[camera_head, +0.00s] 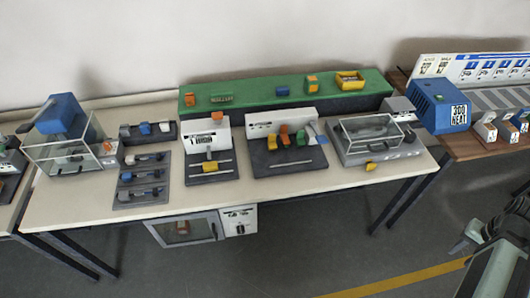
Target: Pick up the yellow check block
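Several yellow things show, and I cannot tell for sure which is the check block. A yellow block (210,167) sits on the dark base of a white-backed station left of the table's middle. A yellow tray-like piece (349,81) is on the green raised shelf. My gripper (468,238) is at the lower right, over the floor and apart from the table. Its fingers are small and partly cut off, so their opening is unclear.
The cream table (100,210) holds a blue press (62,115) with a clear guard, dark tool trays (140,180) and a second white-backed station (290,150). A blue heater box (437,105) stands at right. Open floor lies in front.

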